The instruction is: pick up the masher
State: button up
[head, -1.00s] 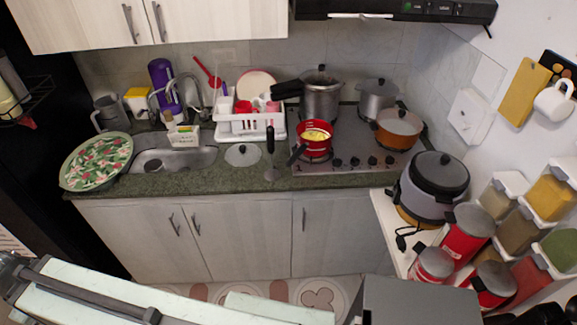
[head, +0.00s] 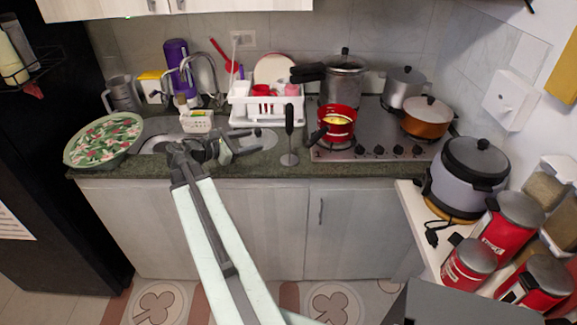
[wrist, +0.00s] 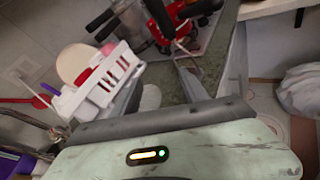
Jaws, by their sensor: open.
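The masher (head: 289,134) stands upright on the counter in front of the stove's left edge, with a dark handle and a round metal foot. In the wrist view its dark handle (wrist: 158,14) shows at the top, near the red pot. My gripper (head: 238,150) is open and empty in the head view, over the counter at the sink's right side. It is to the left of the masher and apart from it.
A red pot (head: 338,124) stands on the stove, close right of the masher. A white dish rack (head: 262,108) stands behind my gripper. A lid lies partly hidden beside the gripper. A rice cooker (head: 465,175) stands at the right.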

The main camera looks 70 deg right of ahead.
aim_at(289, 134)
jog(key=s+d+r+n+g+h, duration=0.1)
jog(key=s+d+r+n+g, duration=0.1)
jog(key=s+d, duration=0.9)
jog(key=shift+s+d+r+g+h+b, duration=0.3)
jog(key=shift+s+r+g+b, duration=0.15)
jog(key=shift+s+r+g, duration=0.35)
jog(key=shift+w+a+r, duration=0.1)
jog(key=shift+w, duration=0.05)
grip_shut()
dwell(0.5)
